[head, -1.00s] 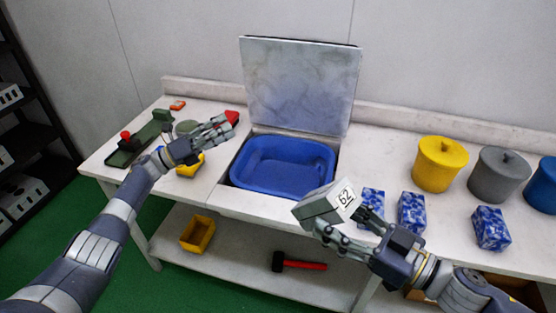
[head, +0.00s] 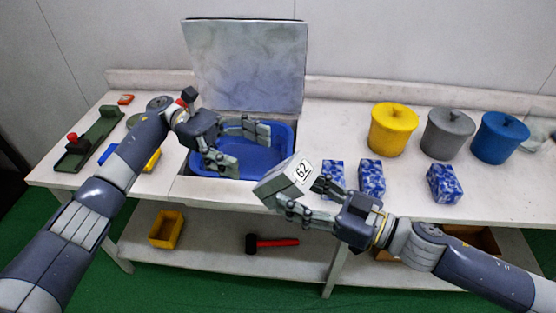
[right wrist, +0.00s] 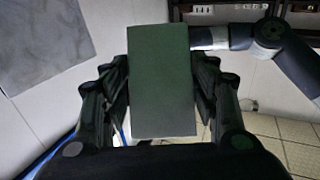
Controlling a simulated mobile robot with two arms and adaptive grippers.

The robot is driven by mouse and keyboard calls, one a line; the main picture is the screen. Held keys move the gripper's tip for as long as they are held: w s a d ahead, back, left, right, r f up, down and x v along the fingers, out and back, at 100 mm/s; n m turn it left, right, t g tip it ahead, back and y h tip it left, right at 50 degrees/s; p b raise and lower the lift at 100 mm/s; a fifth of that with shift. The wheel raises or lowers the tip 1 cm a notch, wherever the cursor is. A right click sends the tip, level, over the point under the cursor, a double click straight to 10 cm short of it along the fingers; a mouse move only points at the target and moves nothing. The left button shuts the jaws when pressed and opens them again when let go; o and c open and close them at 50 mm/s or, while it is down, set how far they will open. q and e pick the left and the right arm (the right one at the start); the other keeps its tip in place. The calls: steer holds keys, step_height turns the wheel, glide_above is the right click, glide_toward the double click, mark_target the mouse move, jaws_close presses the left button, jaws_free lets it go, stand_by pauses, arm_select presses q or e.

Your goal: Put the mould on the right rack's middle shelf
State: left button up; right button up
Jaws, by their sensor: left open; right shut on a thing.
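The mould (head: 277,184) is a grey block with a white label reading 62. My right gripper (head: 300,194) is shut on it and holds it in the air in front of the worktop, near the blue basin. In the right wrist view the mould (right wrist: 162,82) shows a dark green-grey face between the two fingers. My left gripper (head: 248,147) is open and empty over the blue basin, left of and a little above the mould in the picture. The right rack cannot be made out for certain; a dark shelf (right wrist: 232,18) with pale boxes shows in the right wrist view.
The blue basin (head: 284,140) has a raised metal lid (head: 245,65) behind it. Several blue-marbled blocks (head: 372,178) and yellow, grey and blue lidded pots (head: 393,131) stand on the right worktop. A yellow bin (head: 166,229) and a mallet (head: 272,243) lie below.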

mark_target(284, 165)
arm_select(q)
steer(key=x, duration=0.9)
steer(key=shift+d+r, duration=0.1)
arm_select(e)
steer(key=shift+r, duration=0.15)
arm_select(q)
steer(key=c, duration=1.8)
steer(key=shift+r, duration=0.1)
jaws_close()
arm_select(e)
steer(key=o, duration=1.8)
